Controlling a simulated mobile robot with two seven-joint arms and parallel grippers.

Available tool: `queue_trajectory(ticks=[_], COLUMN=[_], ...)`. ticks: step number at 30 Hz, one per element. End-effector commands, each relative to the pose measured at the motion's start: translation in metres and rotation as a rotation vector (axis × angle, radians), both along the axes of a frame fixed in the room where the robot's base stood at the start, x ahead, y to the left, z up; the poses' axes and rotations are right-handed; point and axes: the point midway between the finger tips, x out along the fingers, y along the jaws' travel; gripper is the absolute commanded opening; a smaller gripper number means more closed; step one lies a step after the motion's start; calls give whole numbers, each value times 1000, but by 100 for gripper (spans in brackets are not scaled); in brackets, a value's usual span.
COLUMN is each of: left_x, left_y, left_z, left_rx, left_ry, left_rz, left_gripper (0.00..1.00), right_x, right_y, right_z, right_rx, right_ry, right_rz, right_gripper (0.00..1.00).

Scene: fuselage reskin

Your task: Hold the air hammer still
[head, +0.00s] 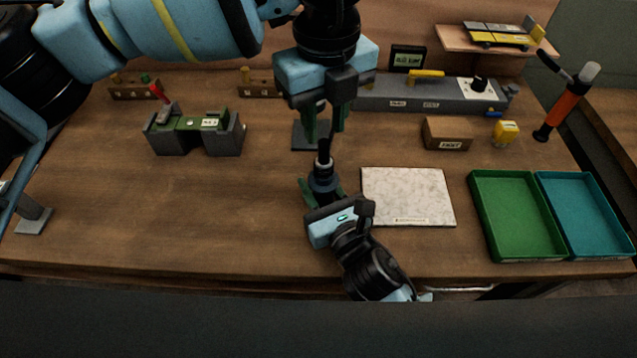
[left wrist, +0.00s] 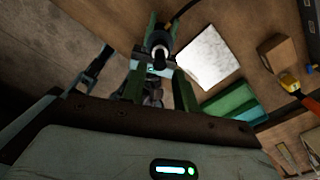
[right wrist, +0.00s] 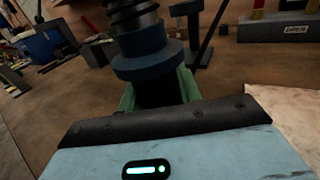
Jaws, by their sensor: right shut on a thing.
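The air hammer (head: 323,172) is a dark, upright cylinder with a narrow black upper end. My right gripper (head: 322,190) is shut on its body, and the tool stands above the bench in the head view. In the right wrist view the air hammer (right wrist: 145,50) rises between the green fingers, with a black coil at its top. My left gripper (head: 325,134) points down from above, its green fingers spread apart and near the tool's upper end. In the left wrist view the tool's end (left wrist: 159,52) shows between those fingers; I cannot tell whether they touch it.
A pale speckled plate (head: 408,196) lies right of the tool. Green (head: 515,254) and teal (head: 590,254) trays are farther right. A green-and-grey fixture (head: 195,135) stands left. A small box (head: 447,134), yellow item (head: 506,133) and orange-handled tool (head: 565,105) are behind. The left-front bench is mostly clear.

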Motion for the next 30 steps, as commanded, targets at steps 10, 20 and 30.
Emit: queue_trajectory(ticks=[10,20,30], left_x=[0,0,0], left_y=[0,0,0], left_z=[-40,-52,-51], left_rx=[1,0,0], left_ry=[2,0,0], left_rz=[0,0,0], left_gripper=[30,30,12], right_x=[0,0,0], right_y=[0,0,0], right_z=[-1,-1,-1], right_rx=[0,0,-1], right_ry=[1,1,2], right_rz=[0,0,0], right_gripper=[0,0,0])
